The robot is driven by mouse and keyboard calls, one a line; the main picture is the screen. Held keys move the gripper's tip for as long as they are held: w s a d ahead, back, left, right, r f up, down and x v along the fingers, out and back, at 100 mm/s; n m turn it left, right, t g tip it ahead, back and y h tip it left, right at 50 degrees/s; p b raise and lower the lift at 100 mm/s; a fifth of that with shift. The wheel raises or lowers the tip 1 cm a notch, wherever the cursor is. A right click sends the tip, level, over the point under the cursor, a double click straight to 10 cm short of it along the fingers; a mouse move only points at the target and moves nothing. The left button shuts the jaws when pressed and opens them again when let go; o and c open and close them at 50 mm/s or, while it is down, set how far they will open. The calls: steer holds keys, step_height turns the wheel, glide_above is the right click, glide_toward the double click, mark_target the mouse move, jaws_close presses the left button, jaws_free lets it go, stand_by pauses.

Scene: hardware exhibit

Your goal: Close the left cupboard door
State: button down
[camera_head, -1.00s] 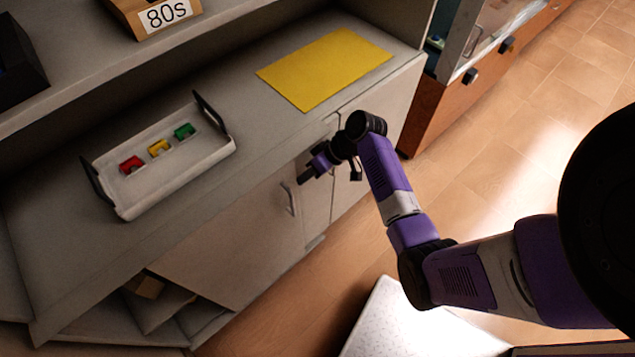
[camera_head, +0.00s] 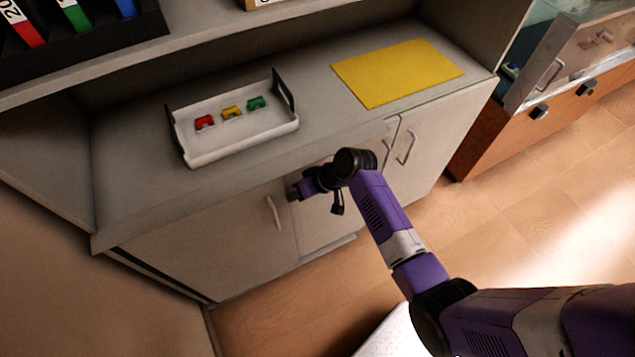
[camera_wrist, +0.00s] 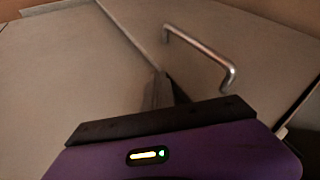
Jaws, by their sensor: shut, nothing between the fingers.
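The left cupboard door (camera_head: 205,245) is a pale grey panel below the counter, with a metal handle (camera_head: 272,212) near its right side. A narrow dark strip runs along its lower left edge; I cannot tell whether the door sits flush. My gripper (camera_head: 293,192) is shut and empty, just above and right of that handle, in front of the cupboard fronts. Contact is unclear. In the wrist view my gripper (camera_wrist: 166,95) points at pale panels with a seam between them. A bar handle (camera_wrist: 205,52) shows beyond it; which door it belongs to is unclear.
A white tray (camera_head: 205,150) with small red, yellow and green pieces stands on the counter, left of a yellow sheet (camera_head: 398,72). More cupboard doors (camera_head: 435,140) are on the right. A glass-topped wooden case (camera_head: 500,135) stands beyond. Open floor (camera_head: 560,185) lies right.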

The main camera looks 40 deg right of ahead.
mark_target(276, 204)
steer(key=a, duration=0.1)
steer(key=w+a, duration=0.1)
steer(key=a, duration=0.3)
steer(key=shift+w+a, duration=0.25)
steer(key=shift+w, duration=0.05)
